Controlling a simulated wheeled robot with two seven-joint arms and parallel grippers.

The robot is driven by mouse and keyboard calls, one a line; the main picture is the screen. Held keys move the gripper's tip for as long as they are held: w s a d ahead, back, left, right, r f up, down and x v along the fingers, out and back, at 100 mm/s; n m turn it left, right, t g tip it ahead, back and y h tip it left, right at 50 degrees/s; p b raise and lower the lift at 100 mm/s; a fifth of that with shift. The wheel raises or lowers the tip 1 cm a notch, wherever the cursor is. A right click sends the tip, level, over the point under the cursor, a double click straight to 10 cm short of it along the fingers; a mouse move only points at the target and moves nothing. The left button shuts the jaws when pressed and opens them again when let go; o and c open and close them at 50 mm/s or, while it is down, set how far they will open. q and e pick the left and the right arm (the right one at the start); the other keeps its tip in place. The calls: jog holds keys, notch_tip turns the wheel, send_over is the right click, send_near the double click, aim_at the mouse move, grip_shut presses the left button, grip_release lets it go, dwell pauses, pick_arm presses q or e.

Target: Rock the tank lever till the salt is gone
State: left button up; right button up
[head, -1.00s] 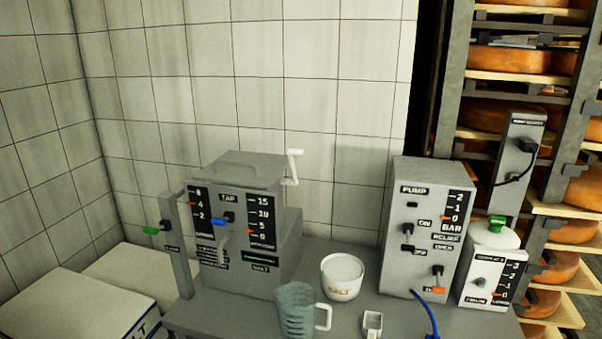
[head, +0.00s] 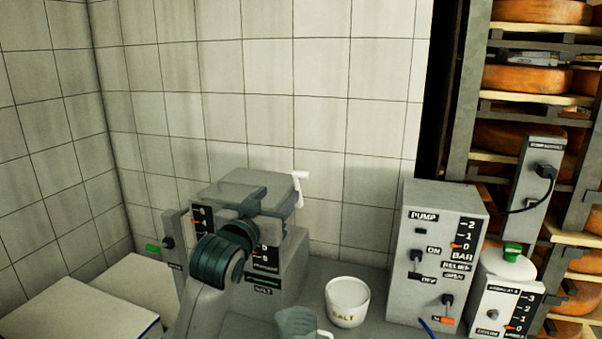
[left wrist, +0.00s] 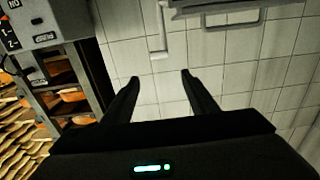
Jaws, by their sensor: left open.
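The grey tank box (head: 285,262) stands on the bench, with its white lever (head: 300,188) at the upper right side. In the left wrist view, which is upside down, the lever (left wrist: 157,42) shows ahead of the fingertips, roughly in line with the gap. My left gripper (head: 278,201) is open in front of the tank, near the lever; its fingers (left wrist: 160,76) are apart with nothing between them. My arm hides much of the tank's front panel and dials. A label reading SALT with a green line is on its lower front. My right gripper is not in view.
A white SALT tub (head: 347,303) and a clear jug (head: 296,324) stand on the bench right of the tank. Cheese racks (head: 455,130) are behind. White sacks or boxes (head: 75,308) lie at left.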

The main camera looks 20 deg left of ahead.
aim_at(300, 172)
pick_arm(q)
jog(key=shift+w+d, duration=0.1)
jog(key=shift+w, duration=0.1)
jog(key=w+p, duration=0.1)
jog(key=w, duration=0.4)
jog(key=w+p, duration=0.1)
jog(key=w, duration=0.5)
jog(key=w+p, duration=0.1)
jog(key=w, duration=0.5)
jog(key=shift+d+f+p, duration=0.1)
jog(key=shift+d+p, duration=0.15)
jog(key=shift+p, duration=0.05)
jog(key=shift+w, duration=0.1)
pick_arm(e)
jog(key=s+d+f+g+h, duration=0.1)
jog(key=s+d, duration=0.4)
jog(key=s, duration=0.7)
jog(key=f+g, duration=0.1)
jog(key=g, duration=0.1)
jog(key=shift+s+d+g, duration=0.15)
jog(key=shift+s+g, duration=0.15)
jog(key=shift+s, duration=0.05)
pick_arm(q)
jog(key=shift+c, duration=0.7)
